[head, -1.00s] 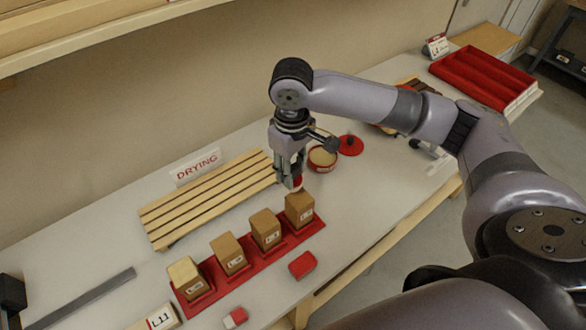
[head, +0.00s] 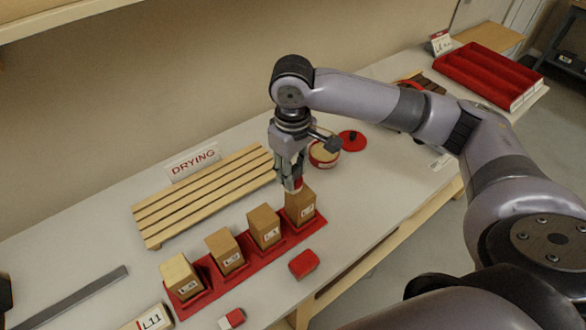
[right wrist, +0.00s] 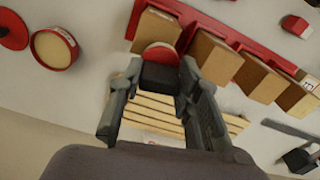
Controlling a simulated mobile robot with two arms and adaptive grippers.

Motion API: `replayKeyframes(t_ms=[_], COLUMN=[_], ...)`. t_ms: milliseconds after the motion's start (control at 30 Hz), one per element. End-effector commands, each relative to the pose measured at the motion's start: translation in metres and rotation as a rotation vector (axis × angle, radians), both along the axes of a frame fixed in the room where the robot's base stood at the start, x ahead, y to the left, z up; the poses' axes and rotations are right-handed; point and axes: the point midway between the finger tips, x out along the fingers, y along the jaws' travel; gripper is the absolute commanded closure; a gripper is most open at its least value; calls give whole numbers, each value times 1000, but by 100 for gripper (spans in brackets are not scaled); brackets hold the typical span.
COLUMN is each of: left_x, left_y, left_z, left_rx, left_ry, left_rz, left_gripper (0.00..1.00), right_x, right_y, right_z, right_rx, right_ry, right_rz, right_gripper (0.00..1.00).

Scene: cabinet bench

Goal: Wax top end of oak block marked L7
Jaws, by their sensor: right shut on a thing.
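My right gripper (head: 291,184) is shut on a small applicator with a dark body and a red rim (right wrist: 160,62). It points down at the top of the rightmost brown block (head: 300,208); whether it touches is hard to tell. That block stands upright in a red holder (head: 246,264) with three others: a brown one (head: 264,227), another brown one (head: 225,252) and a paler-topped one (head: 182,276). Their labels are too small to read surely. The open round red tin of cream wax (head: 323,155) stands behind the gripper and shows in the right wrist view (right wrist: 53,48). My left gripper is out of view.
A slatted rack (head: 205,197) lies behind the blocks, by a DRYING sign (head: 193,162). The red lid (head: 352,140) lies beside the tin. A red item (head: 303,264) and an L11 card (head: 152,318) lie in front. A red compartment tray (head: 490,75) is far right.

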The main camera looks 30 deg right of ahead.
Motion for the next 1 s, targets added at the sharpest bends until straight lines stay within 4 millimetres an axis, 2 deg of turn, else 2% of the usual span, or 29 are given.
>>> replayKeyframes(t_ms=[1000], left_x=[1], left_y=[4], left_z=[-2], left_rx=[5], left_ry=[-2], left_rz=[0], left_gripper=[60], right_x=[0], right_y=[0], right_z=[-18], right_rx=[1], right_ry=[1], right_rz=[0], right_gripper=[91])
